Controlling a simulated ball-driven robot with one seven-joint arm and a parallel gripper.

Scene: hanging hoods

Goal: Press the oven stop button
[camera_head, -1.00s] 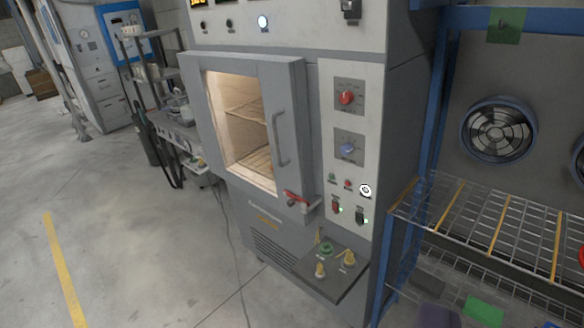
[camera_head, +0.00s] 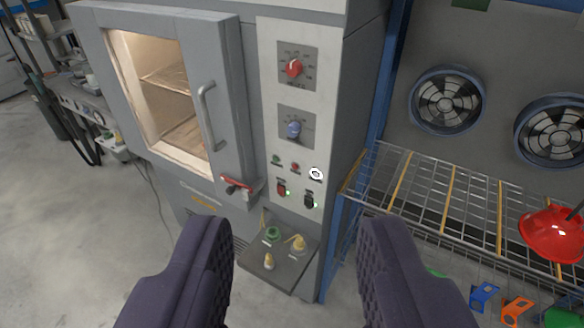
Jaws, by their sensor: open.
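The grey oven (camera_head: 228,170) stands ahead, with its control panel (camera_head: 268,120) on the right of the lit chamber. Low on the panel are a small green button (camera_head: 276,160), a small red button (camera_head: 295,167) and a white ring-shaped button or mark (camera_head: 316,174). Below these are a red switch (camera_head: 281,189) and a dark switch (camera_head: 309,200), each with a green light. I cannot read which one is labelled stop. My gripper (camera_head: 293,232) is open and empty. Its two dark fingers are in front of the oven, below the buttons in the picture.
A red knob (camera_head: 293,68) and a blue knob (camera_head: 293,129) sit higher on the panel. A small ledge with bottles (camera_head: 270,238) juts out below. The oven door has a handle (camera_head: 207,115). A wire rack (camera_head: 460,205) with a red hood (camera_head: 552,233) is at the right.

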